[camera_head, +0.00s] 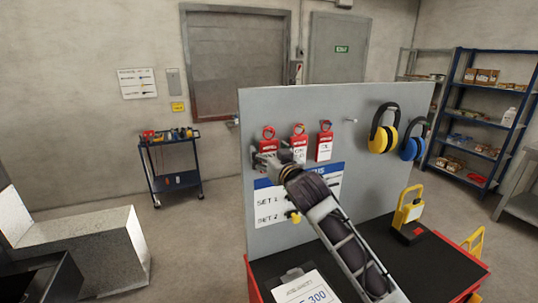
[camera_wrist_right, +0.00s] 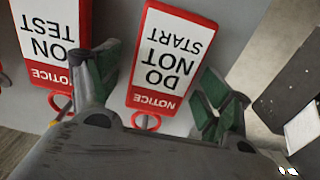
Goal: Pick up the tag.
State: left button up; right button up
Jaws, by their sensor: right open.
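Three red and white tags hang in a row on the grey upright board (camera_head: 390,185). The DO NOT START tag (camera_wrist_right: 168,50) is upside down in the wrist view, between the two fingers. In the head view it is the leftmost tag (camera_head: 268,142), its lower part hidden by my gripper. The ON TEST tag (camera_wrist_right: 52,40) hangs beside it; it is the middle tag (camera_head: 299,143) in the head view. The third tag (camera_head: 325,141) hangs to the right. My right gripper (camera_head: 272,160) is open at the DO NOT START tag; contact cannot be told. My left gripper is out of view.
Yellow ear defenders (camera_head: 384,130) and blue ones (camera_head: 414,142) hang at the board's right. A yellow padlock-shaped item (camera_head: 408,218) stands on the red cart's black top (camera_head: 440,262). A tool trolley (camera_head: 170,141) stands by the back wall, with clear floor left of the board.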

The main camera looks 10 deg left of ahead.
jog(key=shift+c, duration=0.3)
jog(key=c, duration=1)
jog(key=shift+r, duration=0.1)
jog(key=shift+r+b, duration=0.35)
jog(key=shift+r, duration=0.3)
pick_arm(q)
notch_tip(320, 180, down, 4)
jog(key=b, duration=0.3)
pick_arm(e)
jog(key=v, duration=1.8)
jog(key=shift+w, duration=0.1)
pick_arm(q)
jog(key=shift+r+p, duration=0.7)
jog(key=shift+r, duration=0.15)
pick_arm(e)
jog(key=shift+r, duration=0.7)
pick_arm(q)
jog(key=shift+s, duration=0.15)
pick_arm(e)
jog(key=shift+d, duration=0.1)
